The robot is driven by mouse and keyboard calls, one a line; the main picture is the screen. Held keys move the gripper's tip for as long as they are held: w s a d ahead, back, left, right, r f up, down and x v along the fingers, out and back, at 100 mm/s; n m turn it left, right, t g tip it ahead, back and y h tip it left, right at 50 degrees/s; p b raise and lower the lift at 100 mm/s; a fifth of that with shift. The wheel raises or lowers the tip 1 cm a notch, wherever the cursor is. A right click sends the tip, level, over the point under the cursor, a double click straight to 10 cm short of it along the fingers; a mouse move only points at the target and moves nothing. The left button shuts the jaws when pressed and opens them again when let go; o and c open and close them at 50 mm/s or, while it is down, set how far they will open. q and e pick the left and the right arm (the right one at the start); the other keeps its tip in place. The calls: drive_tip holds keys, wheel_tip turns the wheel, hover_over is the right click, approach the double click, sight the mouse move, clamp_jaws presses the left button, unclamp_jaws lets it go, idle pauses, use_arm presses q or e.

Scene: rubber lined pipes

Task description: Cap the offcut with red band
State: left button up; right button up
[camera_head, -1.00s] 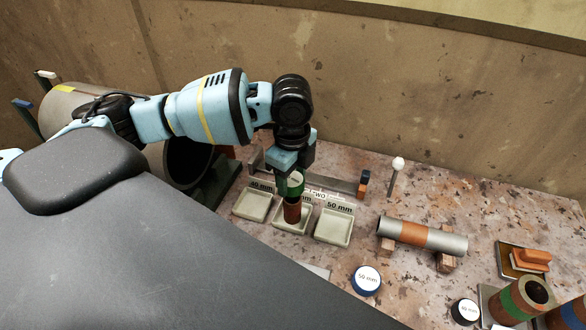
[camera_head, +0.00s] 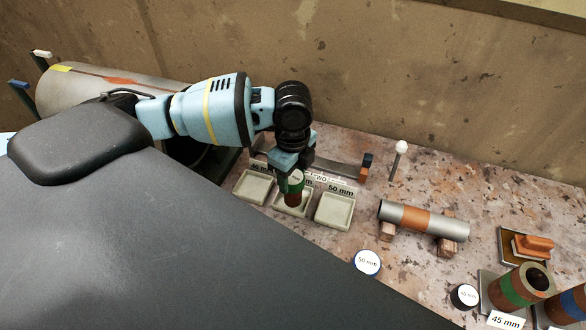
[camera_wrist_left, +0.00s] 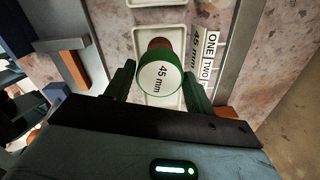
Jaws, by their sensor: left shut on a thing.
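My left gripper (camera_head: 293,178) is shut on a green cap (camera_wrist_left: 159,79) with a white "45 mm" label facing up in the left wrist view. Under the cap a short reddish-brown cylinder (camera_head: 293,199), likely the offcut, stands in the middle tray (camera_head: 306,207). Only its lower part shows in the head view, and the cap hides most of it in the wrist view (camera_wrist_left: 160,43). The cap is right over its top. I cannot tell how far it is seated. My right gripper is not in view.
Trays stand either side, the right one (camera_head: 334,210) marked 50 mm. An orange-banded pipe (camera_head: 392,213) lies on wooden blocks. A blue 50 mm cap (camera_head: 367,262), a black cap (camera_head: 464,296) and a green-banded pipe (camera_head: 516,290) are nearer. A white-topped post (camera_head: 401,147) stands behind.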

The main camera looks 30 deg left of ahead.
sight(293, 176)
use_arm(q)
drive_tip(key=shift+f, duration=0.5)
idle(0.7)
drive_tip(key=o, duration=1)
drive_tip(key=shift+o, duration=0.2)
drive_tip(key=shift+r, duration=3.9)
